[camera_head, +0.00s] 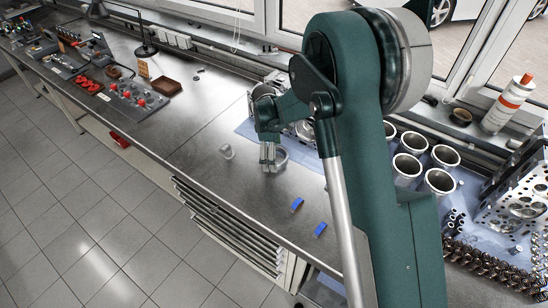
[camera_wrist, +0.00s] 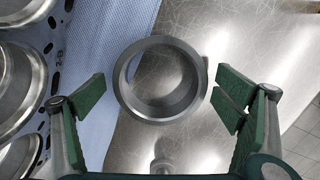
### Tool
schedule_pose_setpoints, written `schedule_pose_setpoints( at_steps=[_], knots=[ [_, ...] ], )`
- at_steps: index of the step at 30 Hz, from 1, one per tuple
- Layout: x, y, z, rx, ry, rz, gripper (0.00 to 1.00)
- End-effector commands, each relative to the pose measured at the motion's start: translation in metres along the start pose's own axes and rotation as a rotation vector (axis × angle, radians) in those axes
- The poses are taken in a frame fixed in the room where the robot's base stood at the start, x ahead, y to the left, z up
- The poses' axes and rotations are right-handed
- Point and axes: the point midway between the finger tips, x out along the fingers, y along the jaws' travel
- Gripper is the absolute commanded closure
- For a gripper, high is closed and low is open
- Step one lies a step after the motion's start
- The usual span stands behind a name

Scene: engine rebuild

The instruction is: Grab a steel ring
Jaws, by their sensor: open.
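A grey steel ring (camera_wrist: 160,116) lies flat in the middle of the wrist view, partly over the edge of a blue cloth and partly over bare metal bench. The pads look apart from the ring, and nothing is held. In the head view, my gripper (camera_head: 267,163) points down at the ring (camera_head: 282,159), whose near left part is hidden by the fingers.
A small pale cup-like piece (camera_head: 227,151) stands left of the ring. Two blue pieces (camera_head: 296,204) lie nearer the bench edge. Several metal cylinders (camera_head: 439,182) stand on the blue cloth (camera_wrist: 95,70) to the right. The bench (camera_head: 195,145) further left has free room.

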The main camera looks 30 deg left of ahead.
Motion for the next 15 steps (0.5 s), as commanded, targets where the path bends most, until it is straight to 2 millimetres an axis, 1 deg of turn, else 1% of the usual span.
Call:
schedule_pose_setpoints(
  at_steps=[15],
  knots=[
    [0.0000, -0.0002, 0.0001, 0.000, 0.000, 0.000, 0.09]
  ],
)
